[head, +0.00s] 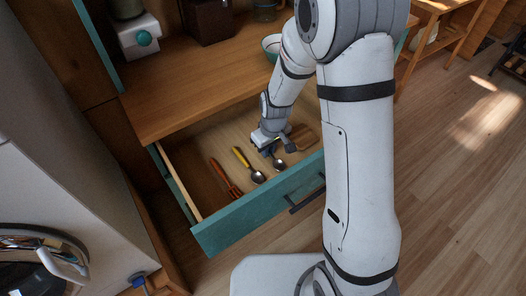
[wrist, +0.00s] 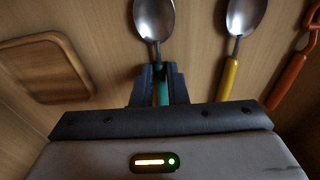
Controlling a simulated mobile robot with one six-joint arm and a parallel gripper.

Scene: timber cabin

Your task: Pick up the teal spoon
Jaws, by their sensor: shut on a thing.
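The teal spoon (wrist: 154,20) shows in the wrist view with its metal bowl pointing up the picture and its teal handle between my fingers. My gripper (wrist: 159,84) is shut on that handle. In the head view the spoon's bowl (head: 279,164) shows inside the open drawer (head: 243,222), just below my gripper (head: 270,149). The rest of the handle is hidden by my gripper. I cannot tell whether the spoon still touches the drawer floor.
A yellow-handled spoon (head: 249,166) and an orange-handled utensil (head: 226,179) lie left of my gripper in the drawer. A wooden board (head: 303,138) lies to its right. The countertop (head: 190,98) overhangs the drawer's back.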

